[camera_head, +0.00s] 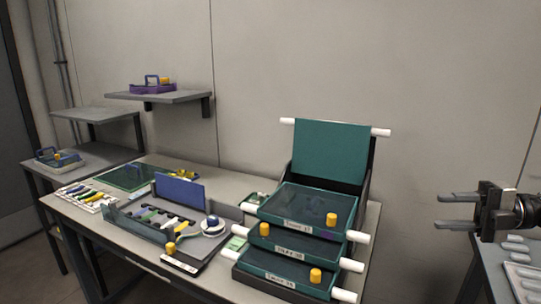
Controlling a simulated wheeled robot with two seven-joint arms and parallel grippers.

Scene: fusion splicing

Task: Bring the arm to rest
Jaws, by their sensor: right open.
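My right gripper (458,211) comes in from the right edge, with its two dark fingers apart and pointing left. It is empty and hangs in the air beside the right end of the workbench, clear of the drawer stack. My left gripper is not in the view.
A stack of green trays with yellow knobs and white rods (270,236) stands at the workbench's right. An open case with a blue lid (180,191) sits mid-bench. A purple caddy (152,88) is on the wall shelf. A side table (490,262) lies below my right gripper.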

